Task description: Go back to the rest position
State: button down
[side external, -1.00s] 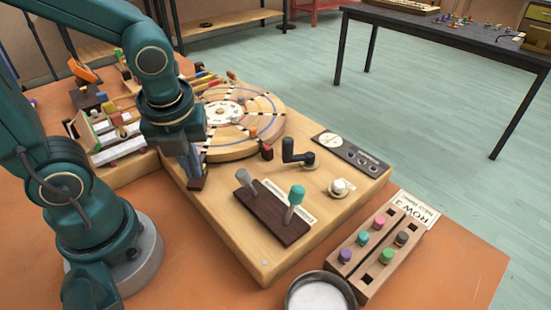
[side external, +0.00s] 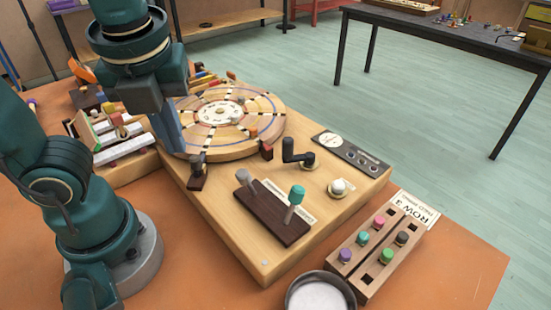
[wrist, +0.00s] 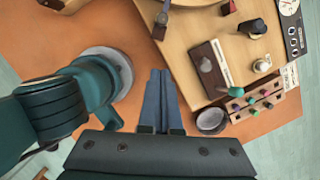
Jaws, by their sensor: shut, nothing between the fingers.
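My gripper (side external: 176,146) is raised above the left edge of the wooden board, close to the round wheel. In the wrist view its two blue-grey fingers (wrist: 160,76) lie together, shut and empty. My gripper hides part of the wheel's left side in the side view.
The wooden board (side external: 245,235) carries a round wheel (side external: 270,122), a black crank (side external: 298,153), a grey-knobbed lever (side external: 244,177) and a green-knobbed lever (side external: 297,195). A peg rack (side external: 362,275) and a bowl (side external: 318,277) stand in front. The orange table (side external: 455,265) is clear at right.

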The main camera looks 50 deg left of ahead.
dwell(0.3)
jog(key=f+n+t, duration=0.1)
jog(key=n, duration=0.7)
jog(key=w+n+t+h, duration=0.1)
jog(key=n, duration=0.7)
jog(key=w+f+n+t+h, duration=0.1)
jog(key=n+t, duration=0.1)
jog(key=n, duration=0.6)
jog(key=shift+w+f+n, duration=0.1)
jog(key=shift+f+n, duration=0.2)
jog(key=shift+n, duration=0.1)
